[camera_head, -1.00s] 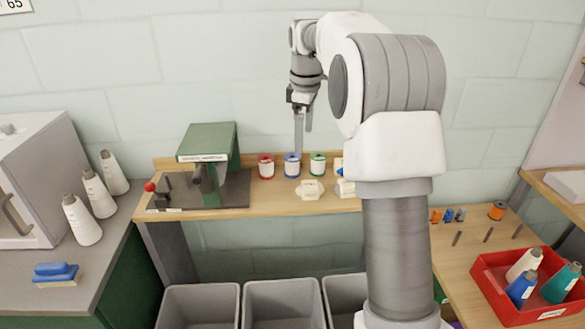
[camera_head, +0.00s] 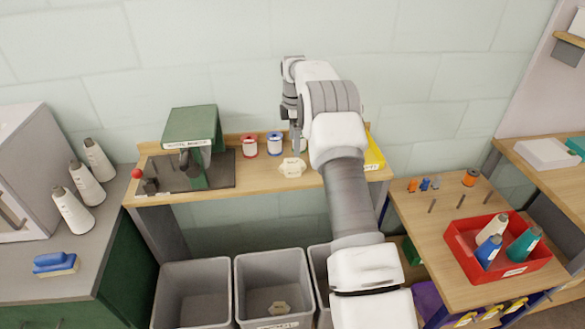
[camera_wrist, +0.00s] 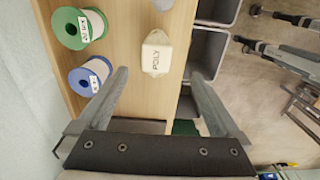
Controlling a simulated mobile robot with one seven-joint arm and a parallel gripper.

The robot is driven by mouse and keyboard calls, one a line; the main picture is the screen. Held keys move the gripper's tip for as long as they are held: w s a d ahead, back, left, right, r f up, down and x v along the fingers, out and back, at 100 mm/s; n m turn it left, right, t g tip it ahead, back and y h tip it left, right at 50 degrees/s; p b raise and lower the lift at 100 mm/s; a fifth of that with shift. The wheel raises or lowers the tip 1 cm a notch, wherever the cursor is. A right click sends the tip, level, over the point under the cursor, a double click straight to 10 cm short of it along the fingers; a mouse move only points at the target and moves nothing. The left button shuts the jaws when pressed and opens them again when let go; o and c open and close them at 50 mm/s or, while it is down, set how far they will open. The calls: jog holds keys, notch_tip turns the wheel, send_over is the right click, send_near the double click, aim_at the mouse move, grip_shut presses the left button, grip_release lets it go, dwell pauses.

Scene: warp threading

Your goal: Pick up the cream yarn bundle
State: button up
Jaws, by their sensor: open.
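The cream yarn bundle (camera_head: 292,167) lies on the wooden bench, in front of the row of spools. In the wrist view the bundle (camera_wrist: 157,53), marked POLY, shows whole, beyond the fingertips and roughly in line with the gap between them. My gripper (camera_wrist: 158,74) is open with nothing between its fingers. In the head view my gripper (camera_head: 296,138) is above the bench near the spools, partly covered by my arm.
A green spool (camera_wrist: 79,27) and a blue spool (camera_wrist: 90,76) stand beside the bundle. A red spool (camera_head: 249,146) and a green machine (camera_head: 191,143) are to the left. Grey bins (camera_head: 193,292) stand below the bench's front edge. A yellow item (camera_head: 374,155) is right.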

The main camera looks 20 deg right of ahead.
aim_at(294, 162)
notch_tip(294, 162, down, 5)
jog(key=shift+r, duration=0.15)
jog(key=shift+w+f+p, duration=0.15)
jog(key=shift+f+p, duration=0.15)
jog(key=shift+f, duration=1.05)
jog(key=shift+w+f+p, duration=0.15)
jog(key=shift+f+p, duration=0.15)
jog(key=shift+f, duration=1)
jog(key=shift+c, duration=0.2)
jog(key=c, duration=1.4)
jog(key=shift+r, duration=0.1)
